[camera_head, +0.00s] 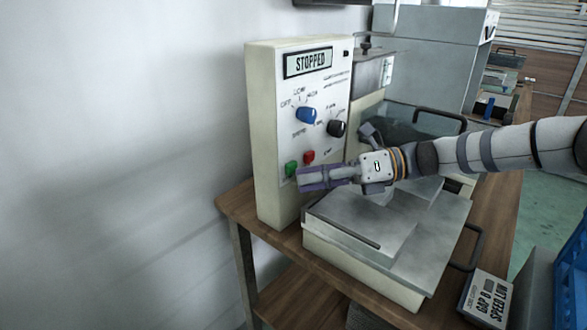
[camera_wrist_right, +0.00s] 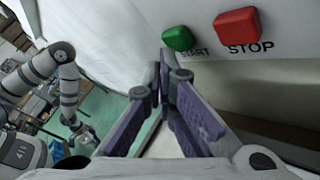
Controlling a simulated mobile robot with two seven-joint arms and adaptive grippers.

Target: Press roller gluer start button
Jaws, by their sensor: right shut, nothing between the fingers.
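The roller gluer control box (camera_head: 265,130) is a cream panel whose display (camera_head: 308,62) reads STOPPED. Its green start button (camera_head: 291,169) sits low on the face, left of the red stop button (camera_head: 308,157). In the right wrist view the green button (camera_wrist_right: 178,38), with its label partly hidden, lies just beyond the fingertips, and the red button (camera_wrist_right: 237,25) is to its right. My right gripper (camera_head: 302,178) is shut and empty, its purple fingers at the lower panel just below the green button. I cannot tell whether they touch. My left gripper (camera_wrist_right: 86,136) is small and unclear in the wrist view.
A blue knob (camera_head: 306,115) and a black knob (camera_head: 337,128) sit above the buttons. The gluer's metal plate (camera_head: 350,222) lies below my right arm. A sign (camera_head: 487,298) reads GAP and SPEED LOW. A blue crate (camera_head: 571,275) is at the right edge.

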